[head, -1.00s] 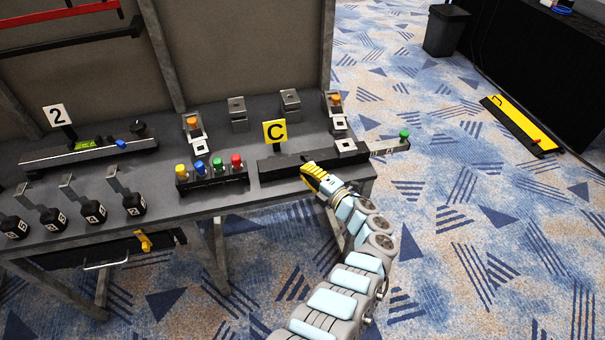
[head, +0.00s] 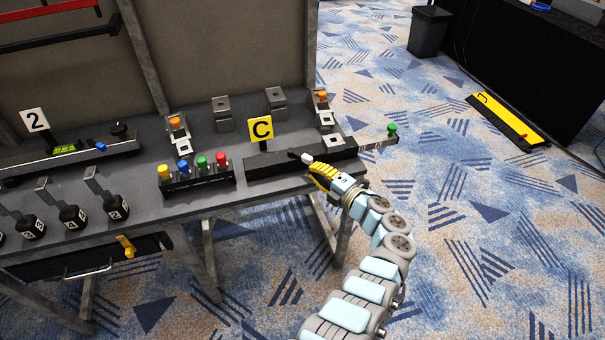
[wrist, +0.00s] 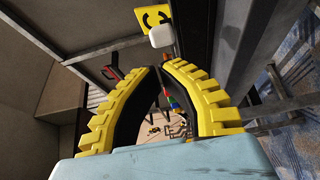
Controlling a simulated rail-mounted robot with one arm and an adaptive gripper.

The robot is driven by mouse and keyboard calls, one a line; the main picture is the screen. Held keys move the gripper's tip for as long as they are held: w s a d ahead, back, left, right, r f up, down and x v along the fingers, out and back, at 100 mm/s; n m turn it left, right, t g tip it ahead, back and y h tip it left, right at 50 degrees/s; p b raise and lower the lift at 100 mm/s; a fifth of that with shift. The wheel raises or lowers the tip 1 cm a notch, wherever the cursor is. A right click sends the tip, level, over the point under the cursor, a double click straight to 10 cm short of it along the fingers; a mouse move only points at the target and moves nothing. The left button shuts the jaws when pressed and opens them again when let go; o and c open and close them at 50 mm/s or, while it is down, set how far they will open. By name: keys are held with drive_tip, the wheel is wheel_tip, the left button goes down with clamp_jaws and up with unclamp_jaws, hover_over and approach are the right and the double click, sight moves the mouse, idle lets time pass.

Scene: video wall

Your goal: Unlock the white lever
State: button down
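The white lever (head: 307,158) shows a small white knob on a dark arm, at the black slide unit beside the yellow C sign (head: 261,129). In the wrist view the white knob (wrist: 161,36) sits just beyond my fingertips, below the C sign (wrist: 153,18). My gripper (head: 310,169) has yellow fingers and is at the table's front edge, just in front of and below the knob. In the wrist view the fingertips (wrist: 159,67) come together with nothing held between them. I cannot tell whether they touch the knob.
A block of coloured buttons (head: 197,172) stands left of the slide unit. A green knob (head: 392,131) sticks out past the table's right end. Several black levers (head: 72,217) line the left front.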

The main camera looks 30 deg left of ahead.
drive_tip(key=d, duration=0.1)
drive_tip(key=d+b, duration=0.1)
drive_tip(key=d, duration=0.1)
drive_tip(key=d+b, duration=0.1)
drive_tip(key=shift+w+d, duration=0.35)
drive_tip(key=shift+d, duration=0.05)
drive_tip(key=shift+s, duration=0.1)
